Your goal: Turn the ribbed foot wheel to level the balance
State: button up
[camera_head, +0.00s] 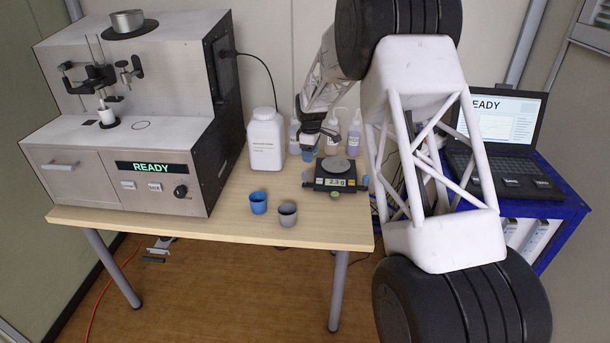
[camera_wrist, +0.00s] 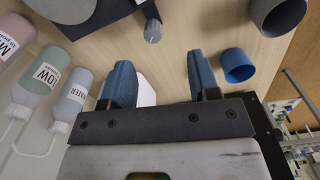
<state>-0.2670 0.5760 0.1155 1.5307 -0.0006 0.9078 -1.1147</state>
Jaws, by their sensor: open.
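The balance (camera_head: 322,184) stands near the right end of the wooden table, with a round pan on top and a lit display that seems to read 2.3 g. In the wrist view, part of the dark balance (camera_wrist: 108,14) shows at the top edge. The grey ribbed foot wheel (camera_wrist: 152,32) sticks out from its corner. My gripper (camera_wrist: 161,78) is open, with its two blue fingers apart and the wheel beyond them, not between them. In the head view, my gripper (camera_head: 309,152) is behind and left of the balance, partly hidden by my wrist.
A blue cup (camera_head: 258,203) and a grey cup (camera_head: 288,214) stand at the table's front. A white jug (camera_head: 266,142) and several squeeze bottles (camera_head: 354,138) are close to my gripper. The large analyser (camera_head: 120,150) fills the left. A laptop (camera_head: 505,120) stands on the right.

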aim_at(305, 173)
jog(key=shift+n, duration=0.5)
jog(key=f, duration=0.1)
jog(key=w+a+f, duration=0.2)
jog(key=shift+w+f, duration=0.1)
jog(key=shift+f, duration=0.25)
jog(key=shift+f, duration=3.9)
jog(key=shift+c, duration=0.5)
jog(key=c, duration=0.8)
jog(key=shift+c, duration=0.2)
jog(key=shift+m, duration=0.5)
